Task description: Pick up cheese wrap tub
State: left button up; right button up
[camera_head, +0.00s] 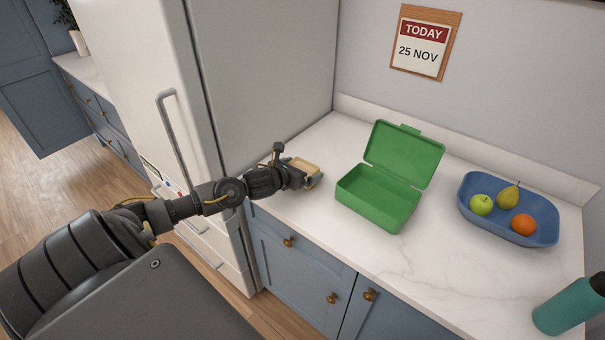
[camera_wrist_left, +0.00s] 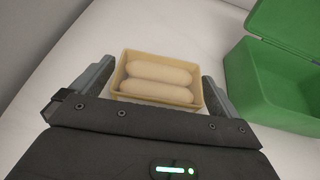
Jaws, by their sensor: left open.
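The cheese wrap tub (camera_head: 304,164) is a small tan open-topped tub on the white counter, left of the green lunch box. In the left wrist view the tub (camera_wrist_left: 158,100) holds two pale rolled wraps lying side by side. My left gripper (camera_head: 306,178) is at the tub. In the left wrist view the fingers of my left gripper (camera_wrist_left: 160,78) are open, one on each side of the tub, with a narrow gap at the right. The near base of the tub is hidden behind the gripper body. My right gripper is not in view.
An open green lunch box (camera_head: 376,199) stands empty just right of the tub, lid raised. A blue tray (camera_head: 507,228) with an apple, a pear and an orange is farther right. A teal bottle (camera_head: 566,306) lies near the front right. The fridge (camera_head: 262,80) borders the counter's left.

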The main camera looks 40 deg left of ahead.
aim_at(301, 167)
pick_arm(q)
jog(key=c, duration=0.9)
jog(key=shift+r, duration=0.1)
jog(key=shift+r, duration=0.2)
notch_tip(301, 167, up, 3)
jog(key=p, duration=0.3)
jog(key=shift+r, duration=0.2)
jog(key=a+r+p+v, duration=0.1)
jog(key=p+v, duration=0.3)
jog(key=v, duration=0.4)
jog(key=w+a+r+p+v, duration=0.1)
jog(key=p+v, duration=0.2)
jog(key=v, duration=0.5)
jog(key=shift+a+r+p, duration=0.35)
jog(key=shift+r, duration=0.1)
